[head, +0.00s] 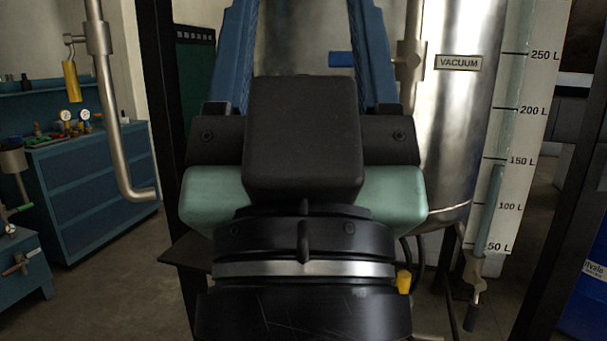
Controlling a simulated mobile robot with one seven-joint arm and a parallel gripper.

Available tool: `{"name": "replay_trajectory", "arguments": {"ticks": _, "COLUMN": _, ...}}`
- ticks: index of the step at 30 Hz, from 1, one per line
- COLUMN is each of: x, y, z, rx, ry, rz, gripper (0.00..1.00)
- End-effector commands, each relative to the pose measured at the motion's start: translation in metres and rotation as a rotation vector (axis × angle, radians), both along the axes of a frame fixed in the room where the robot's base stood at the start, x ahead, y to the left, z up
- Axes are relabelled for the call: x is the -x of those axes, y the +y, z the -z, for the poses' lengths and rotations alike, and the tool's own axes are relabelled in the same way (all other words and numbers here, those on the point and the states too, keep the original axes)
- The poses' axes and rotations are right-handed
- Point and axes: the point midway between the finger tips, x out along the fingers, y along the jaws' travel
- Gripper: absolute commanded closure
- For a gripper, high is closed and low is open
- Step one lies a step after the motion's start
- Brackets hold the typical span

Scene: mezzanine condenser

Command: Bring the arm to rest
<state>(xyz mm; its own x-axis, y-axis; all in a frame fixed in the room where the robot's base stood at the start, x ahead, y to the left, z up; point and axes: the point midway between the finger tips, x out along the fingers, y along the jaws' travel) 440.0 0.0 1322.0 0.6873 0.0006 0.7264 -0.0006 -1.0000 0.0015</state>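My gripper (305,30) fills the middle of the head view, seen from behind. It has a black body, a pale green housing and two blue fingers pointing up and away from me. The fingers stand wide apart, and the background shows through the gap, with nothing seen between them. The fingertips are cut off by the top edge of the picture.
A steel vacuum tank (460,130) stands close behind on the right, with a litre scale (520,120) beside it. A blue valve handle (340,59) shows between the fingers. Pipework (112,110) and a blue drawer cabinet (90,190) are at left, a blue drum (588,290) at right.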

Motion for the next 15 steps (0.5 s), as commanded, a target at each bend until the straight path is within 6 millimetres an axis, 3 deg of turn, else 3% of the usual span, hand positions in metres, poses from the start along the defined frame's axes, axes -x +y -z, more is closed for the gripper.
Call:
{"name": "replay_trajectory", "arguments": {"ticks": 1, "x": 0.000, "y": 0.000, "z": -0.034, "rx": 0.000, "ry": 0.000, "rz": 0.000, "gripper": 0.37}}
{"name": "replay_trajectory", "arguments": {"ticks": 15, "x": 0.000, "y": 0.000, "z": -0.175, "rx": 0.000, "ry": 0.001, "rz": -0.001, "gripper": 0.37}}
